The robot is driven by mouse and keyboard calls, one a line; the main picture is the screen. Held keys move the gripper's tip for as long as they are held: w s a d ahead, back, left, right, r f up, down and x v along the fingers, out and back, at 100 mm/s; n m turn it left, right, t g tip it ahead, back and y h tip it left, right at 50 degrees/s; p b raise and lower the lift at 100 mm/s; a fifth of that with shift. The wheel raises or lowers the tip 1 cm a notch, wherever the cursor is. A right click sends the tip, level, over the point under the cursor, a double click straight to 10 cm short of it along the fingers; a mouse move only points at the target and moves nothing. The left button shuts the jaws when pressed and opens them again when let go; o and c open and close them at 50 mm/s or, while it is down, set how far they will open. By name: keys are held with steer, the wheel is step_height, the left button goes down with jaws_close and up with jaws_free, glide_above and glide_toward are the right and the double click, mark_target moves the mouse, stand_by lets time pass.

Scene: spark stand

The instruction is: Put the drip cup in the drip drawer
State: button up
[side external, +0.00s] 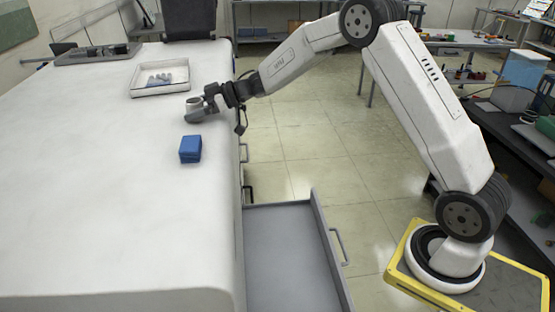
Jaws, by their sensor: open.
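A small light cup (193,104), which looks like the drip cup, stands on the white table top near its right edge. My gripper (197,108) is open, low over the table, with its fingers at the cup. I cannot tell whether the fingers touch it, and part of the cup is hidden by them. A grey drawer (285,245), which looks like the drip drawer, is pulled open from the table's right side at the lower middle. The visible part of its inside is empty.
A blue box (190,149) sits on the table in front of my gripper. A white tray (158,90) with several small light pieces stands behind it. A dark device (98,54) lies at the far left. The table's near part is clear.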

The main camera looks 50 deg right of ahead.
steer(key=shift+s+r, duration=0.1)
steer(key=shift+v, duration=3.85)
steer(key=shift+r, duration=0.15)
steer(key=shift+a+r+m+t+h, duration=0.1)
steer(key=shift+a+m+t+h, duration=0.05)
steer(key=shift+m+t+h, duration=0.55)
steer(key=m+h, duration=0.1)
steer(key=h, duration=0.1)
steer(key=shift+s+m+t+h, duration=0.15)
steer(key=shift+m+t+h, duration=0.15)
steer(key=shift+t, duration=0.1)
steer(key=s+a+f+m+g+h, duration=0.1)
steer(key=s+f+m+g+h, duration=0.1)
steer(key=s, duration=0.7)
steer(key=s+a+f+m+g+h, duration=0.1)
steer(key=s+f+g, duration=0.3)
steer(key=s, duration=0.6)
steer(key=s+a+f+m+g+h, duration=0.1)
steer(key=s+f+m+g+h, duration=0.2)
steer(key=s+f, duration=0.3)
steer(key=s+g, duration=0.1)
steer(key=s, duration=0.2)
steer(key=shift+s+a+f, duration=0.25)
steer(key=shift+a, duration=0.15)
steer(key=shift+w, duration=0.1)
